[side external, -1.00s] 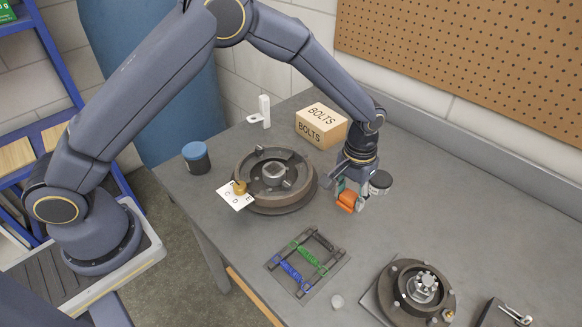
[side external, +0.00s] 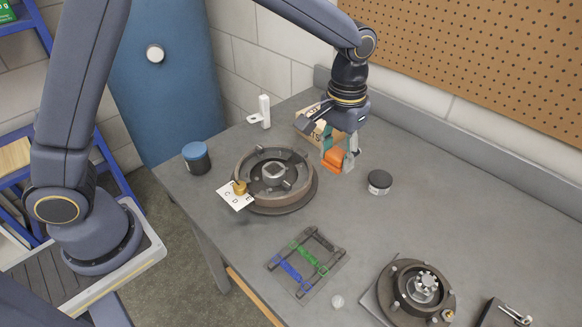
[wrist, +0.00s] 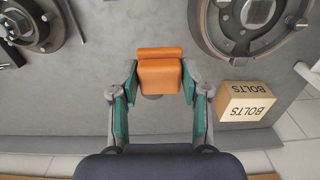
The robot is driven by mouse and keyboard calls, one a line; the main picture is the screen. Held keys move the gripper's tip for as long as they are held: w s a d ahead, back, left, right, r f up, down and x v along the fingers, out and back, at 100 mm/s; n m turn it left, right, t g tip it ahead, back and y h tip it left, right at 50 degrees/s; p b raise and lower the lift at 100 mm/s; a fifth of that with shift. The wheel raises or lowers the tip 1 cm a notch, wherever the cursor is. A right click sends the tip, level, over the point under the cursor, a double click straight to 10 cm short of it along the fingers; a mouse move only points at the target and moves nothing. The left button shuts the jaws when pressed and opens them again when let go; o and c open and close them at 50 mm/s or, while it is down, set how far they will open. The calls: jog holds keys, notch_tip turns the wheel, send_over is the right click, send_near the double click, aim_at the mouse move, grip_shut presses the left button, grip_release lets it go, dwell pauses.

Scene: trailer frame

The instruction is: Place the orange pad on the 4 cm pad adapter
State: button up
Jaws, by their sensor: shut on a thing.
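My gripper (side external: 338,152) is shut on the orange pad (side external: 333,161), held over the table in front of the bolts box. In the wrist view the orange pad (wrist: 160,73) sits between the two teal-lined fingers of my gripper (wrist: 160,64), its ridged end pointing away from the palm. No label marks the 4 cm pad adapter, so I cannot tell for sure which thing it is.
A bolts box (side external: 306,122) stands behind my gripper. A dark round puck (side external: 380,182) is to its right. A blue-lidded jar (side external: 196,157), a frame with blue and green springs (side external: 306,259) and a hub (side external: 390,297) are also on the table. The right side of the table is largely clear.

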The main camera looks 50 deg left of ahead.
jog(key=w, duration=0.4)
send_over(381, 178)
jog(key=f, duration=0.9)
jog(key=shift+s+a+f, duration=0.15)
jog(key=shift+s+f, duration=0.1)
jog(key=shift+f, duration=0.05)
jog(key=shift+w+f, duration=0.15)
jog(key=shift+f, duration=0.1)
jog(key=shift+w+f, duration=0.1)
jog(key=shift+f, duration=1.5)
jog(key=shift+f, duration=0.15)
jog(key=o, duration=1)
jog(key=shift+o, duration=0.2)
